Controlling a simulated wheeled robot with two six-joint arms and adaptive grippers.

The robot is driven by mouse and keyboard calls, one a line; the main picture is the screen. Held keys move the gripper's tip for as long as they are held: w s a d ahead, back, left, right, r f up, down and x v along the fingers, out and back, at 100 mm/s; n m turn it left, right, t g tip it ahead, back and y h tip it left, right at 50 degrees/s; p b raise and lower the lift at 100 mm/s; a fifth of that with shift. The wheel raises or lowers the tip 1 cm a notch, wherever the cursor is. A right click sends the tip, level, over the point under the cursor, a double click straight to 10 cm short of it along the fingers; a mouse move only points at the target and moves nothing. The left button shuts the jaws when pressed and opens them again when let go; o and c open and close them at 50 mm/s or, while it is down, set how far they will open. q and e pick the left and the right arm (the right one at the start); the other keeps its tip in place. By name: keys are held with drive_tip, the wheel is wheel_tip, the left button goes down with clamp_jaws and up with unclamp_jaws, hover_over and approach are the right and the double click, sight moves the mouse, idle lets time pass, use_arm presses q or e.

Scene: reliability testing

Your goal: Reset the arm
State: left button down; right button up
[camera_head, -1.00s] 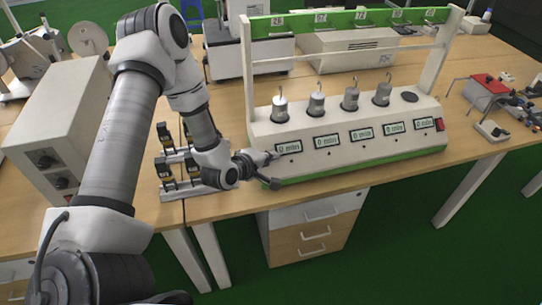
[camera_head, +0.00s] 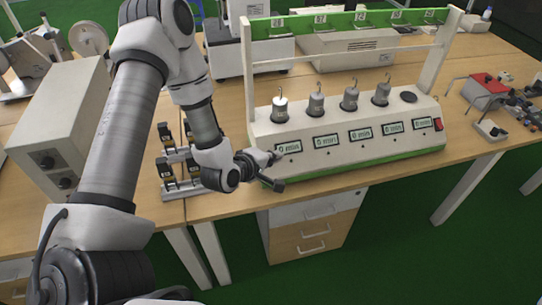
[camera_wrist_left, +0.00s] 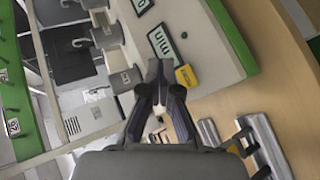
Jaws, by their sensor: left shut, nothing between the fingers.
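My left arm (camera_head: 135,110) comes in from the left in the head view and bends down at its elbow. My left gripper (camera_head: 277,171) is at the front left end of the white testing machine (camera_head: 350,146), close to its first display; I cannot tell whether they touch. The gripper is shut and empty. My right gripper is not in view.
The machine holds several hooked metal weights (camera_head: 316,106) in a row. A rack of black and yellow parts (camera_head: 180,165) stands left of my gripper. A beige box (camera_head: 62,125) is behind my arm. A red-topped device (camera_head: 489,85) is at the right. The desk's front edge is below the gripper.

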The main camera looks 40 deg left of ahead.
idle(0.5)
use_arm(q)
drive_tip(key=s+d+f+m+g, duration=0.4)
drive_tip(key=s+f, duration=0.4)
drive_tip(key=s+d+f+m+g, duration=0.3)
drive_tip(key=s+d+f+g, duration=0.15)
drive_tip(key=s+f, duration=0.3)
drive_tip(key=s+f+m+g, duration=0.1)
drive_tip(key=s+m+g, duration=0.3)
drive_tip(key=s+m, duration=0.5)
drive_tip(key=shift+s+a+f+y, duration=0.3)
drive_tip(key=shift+s+a, duration=0.15)
drive_tip(key=shift+s, duration=0.7)
